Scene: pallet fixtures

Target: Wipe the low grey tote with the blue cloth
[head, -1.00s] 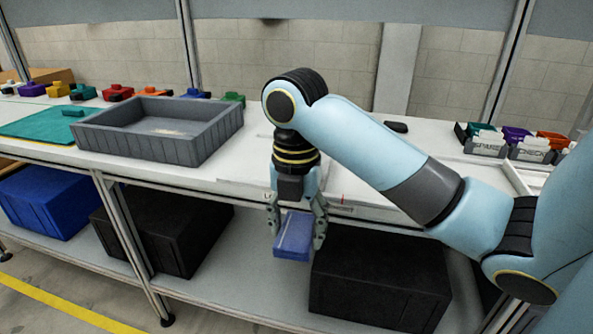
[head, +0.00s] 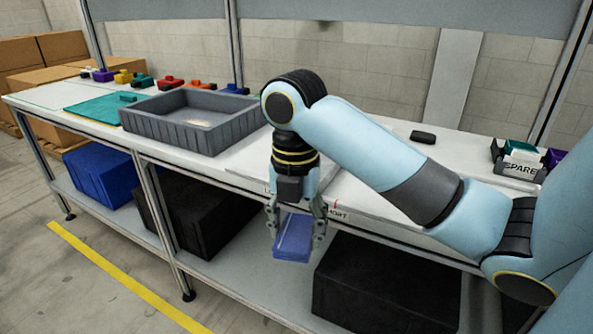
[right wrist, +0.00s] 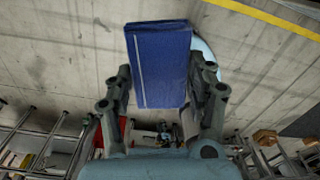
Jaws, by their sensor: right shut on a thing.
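The low grey tote (head: 160,133) stands on the white bench, left of my right arm in the head view. Its inside floor bears a pale tan smudge (head: 201,122). My right gripper (head: 294,236) is shut on the blue cloth (head: 293,250), a folded flat block. It holds the cloth in the air in front of the bench's front edge, to the right of the tote and lower than it. In the right wrist view the cloth (right wrist: 160,65) shows between the two fingers (right wrist: 160,98). My left gripper is not in view.
A teal mat (head: 95,108) lies left of the tote, with several coloured parts behind. A dark object (head: 423,137) and a SPARE-labelled bin (head: 519,168) are on the right. Blue (head: 97,172) and black totes (head: 385,285) fill the lower shelf. A post (head: 160,215) stands at the bench front.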

